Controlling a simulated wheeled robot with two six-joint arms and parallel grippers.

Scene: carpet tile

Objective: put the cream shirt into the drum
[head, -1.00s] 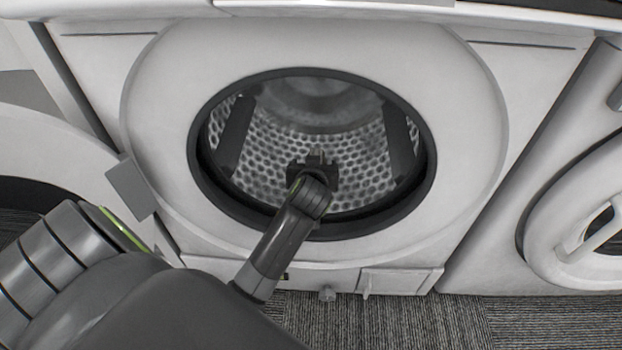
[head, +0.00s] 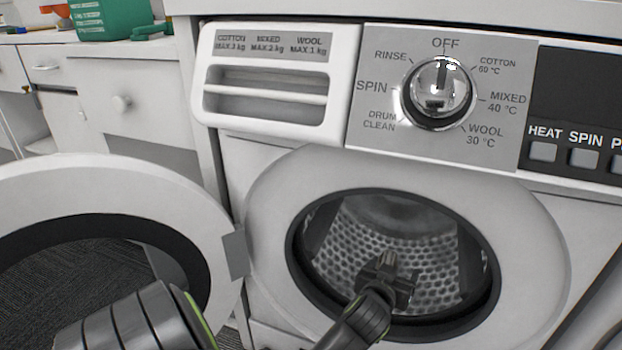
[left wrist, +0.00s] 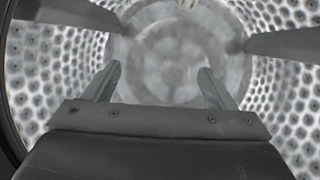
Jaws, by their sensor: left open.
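The drum (head: 430,256) is a perforated metal cylinder behind the dark round opening of the white washer. My left gripper (head: 389,262) is at the drum's mouth in the head view. In the left wrist view the gripper (left wrist: 160,76) is open, its two fingers apart with nothing between them, facing the drum's back wall. A small pale patch (left wrist: 187,4) shows at the top edge of that view; I cannot tell if it is the cream shirt. No other sign of the shirt is in view. My right gripper is not in view.
The washer's round door (head: 205,225) stands open to the left. Above the opening are a detergent drawer (head: 265,108) and a dial (head: 438,92) with its pointer at OFF. Dark fins (left wrist: 285,44) stick out inside the drum. A green box (head: 105,20) sits on the left counter.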

